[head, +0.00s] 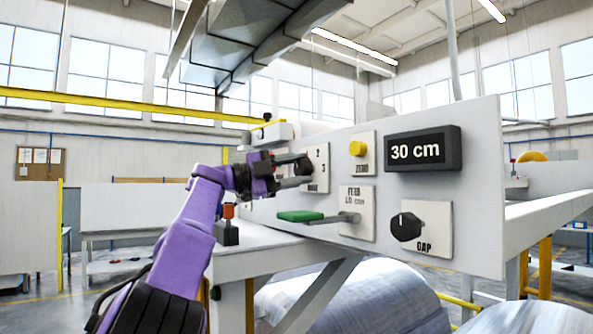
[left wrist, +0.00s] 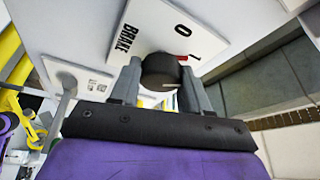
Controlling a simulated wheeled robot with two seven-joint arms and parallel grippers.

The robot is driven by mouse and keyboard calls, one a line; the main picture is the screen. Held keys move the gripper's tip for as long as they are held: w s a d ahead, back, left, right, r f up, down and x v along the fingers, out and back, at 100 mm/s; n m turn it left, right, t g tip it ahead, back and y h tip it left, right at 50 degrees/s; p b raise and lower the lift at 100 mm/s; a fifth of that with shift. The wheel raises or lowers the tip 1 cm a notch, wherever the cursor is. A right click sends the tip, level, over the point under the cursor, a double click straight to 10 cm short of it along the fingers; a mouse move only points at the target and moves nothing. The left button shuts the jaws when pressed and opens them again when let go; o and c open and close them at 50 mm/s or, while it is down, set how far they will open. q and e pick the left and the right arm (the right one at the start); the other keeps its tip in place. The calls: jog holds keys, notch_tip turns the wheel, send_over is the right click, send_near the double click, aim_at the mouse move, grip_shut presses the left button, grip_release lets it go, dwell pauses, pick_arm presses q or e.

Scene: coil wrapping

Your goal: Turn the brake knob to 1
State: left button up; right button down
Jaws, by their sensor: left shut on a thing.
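The brake knob (left wrist: 160,70) is round and black on a white plate marked BRAKE (left wrist: 130,38) in the left wrist view. The digit 0 shows on the plate, with another mark and a small red mark beside the knob. My left gripper (head: 304,173) is shut on the knob, one finger on each side, as the left wrist view (left wrist: 160,88) also shows. I cannot read the knob's setting surely. My right gripper is out of view.
On the same white panel are a yellow ZERO button (head: 357,148), a 30 cm display (head: 422,149), a green-handled feed lever (head: 300,216) and a black GAP knob (head: 406,227). The lever sticks out just below my left gripper. A red-topped block (head: 228,232) stands beside my arm.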

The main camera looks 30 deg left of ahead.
pick_arm(q)
jog(key=o, duration=1)
jog(key=shift+o, duration=0.2)
jog(key=b+v, duration=0.4)
jog(key=v, duration=0.6)
jog(key=shift+s+a, duration=0.15)
jog(key=shift+s, duration=0.1)
jog(key=shift+w+f, duration=0.1)
jog(key=shift+f, duration=0.05)
